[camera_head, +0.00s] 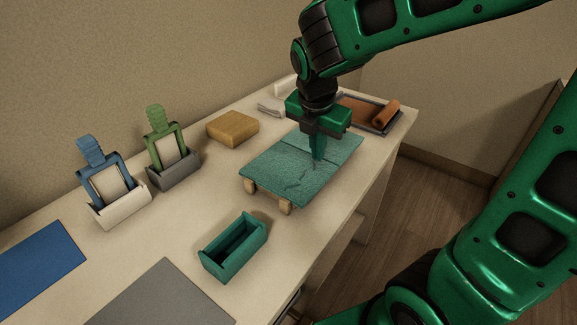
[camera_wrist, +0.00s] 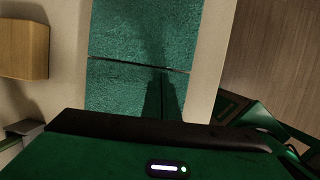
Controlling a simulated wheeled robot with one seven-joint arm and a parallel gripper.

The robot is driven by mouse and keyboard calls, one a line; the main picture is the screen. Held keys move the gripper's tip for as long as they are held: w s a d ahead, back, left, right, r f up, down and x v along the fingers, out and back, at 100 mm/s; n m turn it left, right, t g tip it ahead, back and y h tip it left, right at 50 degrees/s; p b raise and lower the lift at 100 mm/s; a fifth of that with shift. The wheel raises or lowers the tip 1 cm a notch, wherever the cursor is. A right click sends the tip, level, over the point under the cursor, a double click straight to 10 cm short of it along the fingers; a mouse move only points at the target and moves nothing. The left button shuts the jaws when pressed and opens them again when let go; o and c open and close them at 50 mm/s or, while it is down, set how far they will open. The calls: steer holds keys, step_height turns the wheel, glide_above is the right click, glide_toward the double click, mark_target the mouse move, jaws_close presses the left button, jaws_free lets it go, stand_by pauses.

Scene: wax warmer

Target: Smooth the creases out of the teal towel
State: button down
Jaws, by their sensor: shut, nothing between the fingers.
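The teal towel (camera_head: 282,178) lies flat on a low stand with short wooden feet (camera_head: 285,207) on the table. Dark crease lines show on it in the head view, and one dark line crosses its width. The towel also fills the middle of the wrist view (camera_wrist: 130,90), with a dark line running across it. My gripper (camera_head: 318,155) points down over the right part of the towel, with its fingers shut and empty. The fingertips are at or very near the cloth; I cannot tell whether they touch it.
A wooden block (camera_head: 232,128) lies behind the towel. A tray with a brown roll (camera_head: 385,114) is at the far right. A teal open box (camera_head: 234,247) stands in front. Blue (camera_head: 103,183) and green (camera_head: 168,150) framed tools stand in holders at left. The table's right edge is close.

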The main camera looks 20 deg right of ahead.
mark_target(302, 177)
steer(key=shift+f, duration=0.35)
steer(key=shift+s+a, duration=0.1)
stand_by(0.6)
steer(key=shift+s+a+f, duration=0.1)
steer(key=shift+s+a, duration=0.4)
steer(key=shift+a, duration=0.2)
steer(key=shift+s+a, duration=0.5)
steer(key=shift+a, duration=0.25)
steer(key=shift+s+a, duration=0.45)
steer(key=shift+a, duration=0.25)
steer(key=shift+a, duration=0.15)
steer(key=shift+s+a, duration=0.45)
steer(key=shift+a, duration=0.15)
